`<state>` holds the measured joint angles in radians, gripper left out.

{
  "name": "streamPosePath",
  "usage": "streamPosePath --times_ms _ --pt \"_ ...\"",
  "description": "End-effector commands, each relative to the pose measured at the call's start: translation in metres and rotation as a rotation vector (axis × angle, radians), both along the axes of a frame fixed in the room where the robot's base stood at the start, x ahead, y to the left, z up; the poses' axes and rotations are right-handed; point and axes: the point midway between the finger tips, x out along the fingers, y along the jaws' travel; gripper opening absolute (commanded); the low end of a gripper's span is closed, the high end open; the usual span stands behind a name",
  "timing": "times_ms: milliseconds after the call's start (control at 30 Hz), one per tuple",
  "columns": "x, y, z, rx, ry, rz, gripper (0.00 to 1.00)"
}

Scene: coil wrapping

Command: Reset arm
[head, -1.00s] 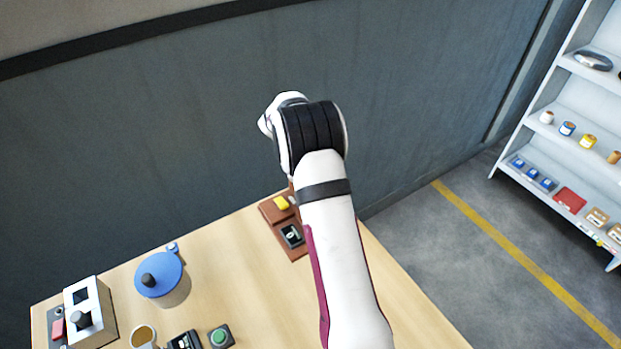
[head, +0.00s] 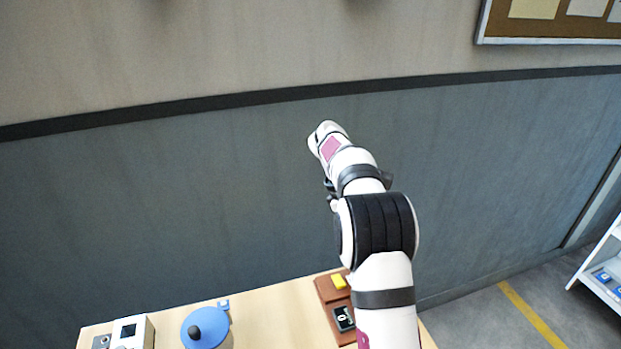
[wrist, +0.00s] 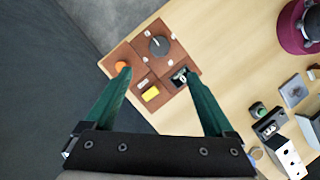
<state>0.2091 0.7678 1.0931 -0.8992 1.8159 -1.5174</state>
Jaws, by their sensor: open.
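My gripper (wrist: 158,73) shows in the wrist view as two green fingers spread wide apart, with nothing held between them. It hangs above the brown wooden block (wrist: 137,61) at the table's edge. The block carries a black round knob (wrist: 158,46), a yellow piece (wrist: 151,93), an orange round piece (wrist: 122,67) and a small dark device (wrist: 180,76), partly beside the right finger. In the head view my arm reaches up and away over the table, and the gripper's fingers cannot be made out clearly. The brown block (head: 326,300) is partly behind my arm.
A shelf (head: 607,262) is at the far right. Dark wall (head: 200,200) lies behind. In the wrist view, several small devices and a magenta base (wrist: 293,38) sit right.

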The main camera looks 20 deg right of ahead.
Motion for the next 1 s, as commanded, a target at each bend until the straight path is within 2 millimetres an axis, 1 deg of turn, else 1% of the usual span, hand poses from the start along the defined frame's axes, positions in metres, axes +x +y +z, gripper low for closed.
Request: streamPosePath --times_ms 67,133,167,200,233,267,300,333,367,400,500,533,600,700,1000 --pt "-0.007 0.008 0.009 0.003 -0.022 -0.033 0.89" --pt "-0.026 0.03 0.029 0.013 -0.075 -0.126 0.89" --pt "-0.039 0.043 0.039 0.022 -0.105 -0.184 0.89" --pt "-0.062 0.062 0.051 0.035 -0.147 -0.278 0.89" --pt "-0.081 0.078 0.059 0.049 -0.179 -0.357 0.89" --pt "-0.103 0.094 0.065 0.062 -0.208 -0.443 0.89" --pt "-0.133 0.114 0.069 0.083 -0.241 -0.559 0.89" --pt "-0.156 0.128 0.07 0.1 -0.261 -0.647 0.89" --pt "-0.178 0.14 0.069 0.114 -0.277 -0.735 0.89" --pt "-0.207 0.155 0.064 0.133 -0.293 -0.848 0.89" --pt "-0.263 0.183 0.046 0.168 -0.306 -1.085 0.89" --pt "-0.276 0.188 0.041 0.175 -0.306 -1.139 0.89" --pt "-0.295 0.196 0.03 0.186 -0.303 -1.231 0.89" --pt "-0.307 0.201 0.023 0.188 -0.298 -1.292 0.89" --pt "-0.307 0.201 0.023 0.186 -0.296 -1.296 0.89"
